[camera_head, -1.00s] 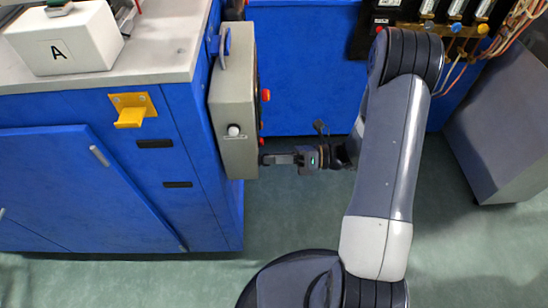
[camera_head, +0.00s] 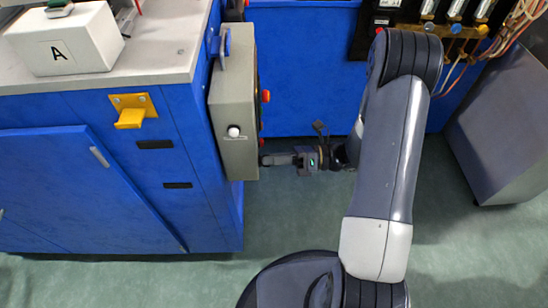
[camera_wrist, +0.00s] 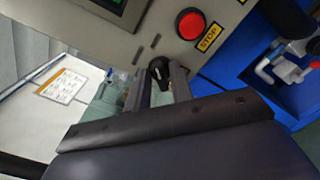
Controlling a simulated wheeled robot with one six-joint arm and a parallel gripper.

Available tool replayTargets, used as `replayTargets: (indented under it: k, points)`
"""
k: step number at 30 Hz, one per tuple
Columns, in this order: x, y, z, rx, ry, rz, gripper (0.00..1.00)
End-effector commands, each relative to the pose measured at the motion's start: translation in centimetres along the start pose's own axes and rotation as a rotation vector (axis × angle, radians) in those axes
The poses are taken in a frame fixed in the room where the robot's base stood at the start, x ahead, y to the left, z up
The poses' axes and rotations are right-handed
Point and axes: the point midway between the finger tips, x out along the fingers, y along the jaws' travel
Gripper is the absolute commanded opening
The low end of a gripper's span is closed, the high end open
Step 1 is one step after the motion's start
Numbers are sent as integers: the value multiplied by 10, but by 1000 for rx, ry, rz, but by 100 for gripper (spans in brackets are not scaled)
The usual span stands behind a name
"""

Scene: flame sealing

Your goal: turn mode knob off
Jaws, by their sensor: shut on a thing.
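The mode knob (camera_wrist: 159,69) is a small black knob low on the grey control box's face. In the wrist view it sits between the tips of my gripper (camera_wrist: 157,85). My gripper is shut on it. In the head view my gripper (camera_head: 268,160) reaches left to the lower part of the grey control box (camera_head: 234,110), and the knob is hidden there. The knob's pointer and mode labels cannot be read in either view.
A red STOP button (camera_wrist: 190,23) is close above the knob on the panel. A screen (camera_wrist: 118,8) is beside it. The box hangs on a blue bench (camera_head: 90,215). A white box marked A (camera_head: 65,42) stands on top. Green floor is free below.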

Motion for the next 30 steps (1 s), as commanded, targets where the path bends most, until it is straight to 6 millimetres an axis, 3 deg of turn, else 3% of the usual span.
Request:
replayTargets:
  k: [8, 30]
  points:
    - [0, 0, -1, -163, 1, -1, 0]
    - [0, 1, -3, -863, 1, -1, 0]
